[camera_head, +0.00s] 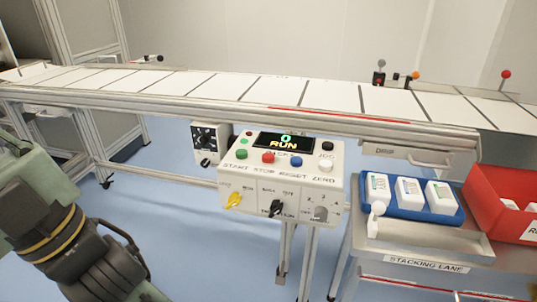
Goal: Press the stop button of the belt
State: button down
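The control box (250,180) is mounted at the front of the belt (270,90). Its red stop button (268,157) sits on the sloped top panel above the label STOP, between the green start button (241,154) and the blue reset button (296,161). The display (284,142) reads 0 and RUN. Nothing covers the stop button. Part of my arm shows at the lower left, apart from the box. No gripper fingertips can be made out.
White (326,165) and black (327,147) buttons are at the panel's right. A yellow key switch (233,200) and knobs are on the front face. At right, a steel shelf (440,246) holds a blue tray (408,212) with white bottles and a red bin (497,190).

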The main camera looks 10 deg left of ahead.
aim_at(267, 158)
jog(key=i+l+u, duration=0.1)
jog(key=u, duration=0.3)
jog(key=l+u, duration=0.15)
jog(key=u, duration=0.2)
jog(key=i+l+u, duration=0.1)
jog(key=u, duration=0.3)
jog(key=l, duration=0.1)
